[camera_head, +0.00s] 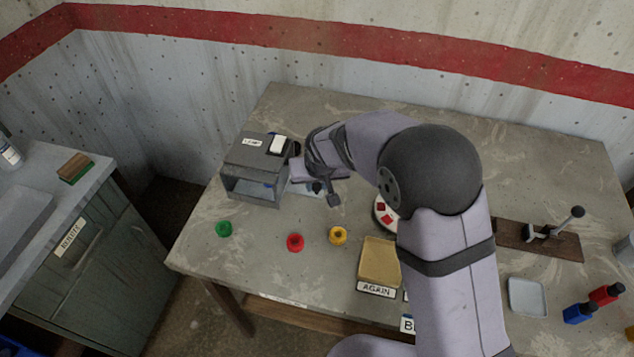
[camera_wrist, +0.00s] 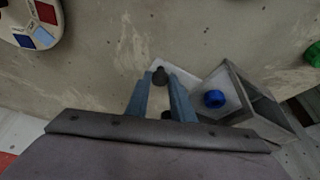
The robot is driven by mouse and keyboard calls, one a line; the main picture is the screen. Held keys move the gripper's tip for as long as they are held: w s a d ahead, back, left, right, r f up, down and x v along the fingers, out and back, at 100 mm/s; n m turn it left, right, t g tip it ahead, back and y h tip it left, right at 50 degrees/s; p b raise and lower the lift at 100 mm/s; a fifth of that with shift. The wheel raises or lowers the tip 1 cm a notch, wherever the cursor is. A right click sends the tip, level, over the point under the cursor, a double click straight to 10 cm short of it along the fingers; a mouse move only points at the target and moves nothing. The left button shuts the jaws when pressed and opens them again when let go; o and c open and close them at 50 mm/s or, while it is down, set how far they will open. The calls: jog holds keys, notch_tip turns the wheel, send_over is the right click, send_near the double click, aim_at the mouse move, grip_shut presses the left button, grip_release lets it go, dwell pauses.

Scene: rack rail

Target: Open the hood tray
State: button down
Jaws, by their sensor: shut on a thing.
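The hood (camera_head: 258,155) is a grey box with an open, see-through front at the back left of the table. In the wrist view the hood (camera_wrist: 258,105) is at the right, with a blue round piece (camera_wrist: 214,98) seen inside. A pale tray (camera_head: 305,190) sticks out of the hood's right side. In the wrist view the tray's white end (camera_wrist: 158,66) shows beyond my fingers, with a dark knob (camera_wrist: 160,76) on it. My gripper (camera_wrist: 161,86) is shut on the knob. In the head view my gripper (camera_head: 325,188) partly hides the tray.
Green (camera_head: 223,229), red (camera_head: 295,242) and yellow (camera_head: 338,235) pieces stand in front of the hood. A tan tray (camera_head: 379,262) marked AGAIN lies nearer. A round dish (camera_head: 380,212) is partly behind my arm. A lever fixture (camera_head: 540,236) stands at the right.

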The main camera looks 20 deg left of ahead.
jog(key=d+p, duration=0.1)
jog(key=d, duration=0.9)
jog(key=shift+d+r, duration=0.1)
jog(key=shift+r, duration=0.05)
jog(key=shift+d+p, duration=0.3)
jog(key=shift+d, duration=0.05)
jog(key=c, duration=1.5)
grip_release()
jog(key=shift+c, duration=0.2)
jog(key=b+v, duration=0.1)
jog(key=v, duration=0.6)
jog(key=shift+b, duration=0.35)
jog(key=shift+s, duration=0.1)
